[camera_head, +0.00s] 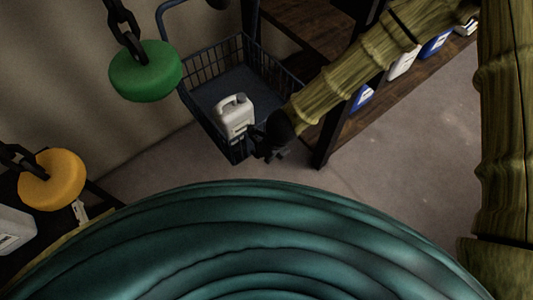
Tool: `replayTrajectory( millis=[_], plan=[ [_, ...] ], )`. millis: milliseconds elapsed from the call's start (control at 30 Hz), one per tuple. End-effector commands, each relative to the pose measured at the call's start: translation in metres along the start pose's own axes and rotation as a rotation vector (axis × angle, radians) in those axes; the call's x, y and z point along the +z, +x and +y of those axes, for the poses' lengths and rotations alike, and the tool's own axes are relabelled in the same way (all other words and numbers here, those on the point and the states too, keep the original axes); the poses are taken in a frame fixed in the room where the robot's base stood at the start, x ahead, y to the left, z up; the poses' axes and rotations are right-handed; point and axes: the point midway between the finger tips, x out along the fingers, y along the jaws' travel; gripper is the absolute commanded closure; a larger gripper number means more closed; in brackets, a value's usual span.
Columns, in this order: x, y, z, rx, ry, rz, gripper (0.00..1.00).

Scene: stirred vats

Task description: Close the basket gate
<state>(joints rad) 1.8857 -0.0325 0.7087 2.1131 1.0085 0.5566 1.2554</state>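A dark blue wire basket (205,68) with a raised handle stands at the upper middle of the head view. A white jug (235,117) with a handle stands inside it, near its front. My arm comes in from the upper right. My dark gripper (270,152) is at the basket's near right corner, just right of the jug. I cannot tell whether it touches the basket. Its fingers are small and dark, so their opening does not show. The gate cannot be clearly told from the other wire sides; the gripper and jug partly hide the near side.
A dark wooden shelf (345,125) with white and blue containers (403,62) stands right of the basket. A green disc (145,72) and an orange disc (52,180) hang on chains at the left. Bare floor (400,155) lies right of the gripper.

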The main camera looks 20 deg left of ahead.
Motion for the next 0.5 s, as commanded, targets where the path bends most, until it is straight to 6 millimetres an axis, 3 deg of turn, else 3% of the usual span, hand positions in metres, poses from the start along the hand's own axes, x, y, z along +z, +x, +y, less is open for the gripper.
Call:
replayTrajectory(
  millis=[267, 500],
  plan=[
    [-0.034, -0.009, -0.002, 0.005, -0.006, 0.002, 1.0],
    [-0.03, -0.041, -0.001, 0.002, -0.014, 0.001, 1.0]
  ],
)
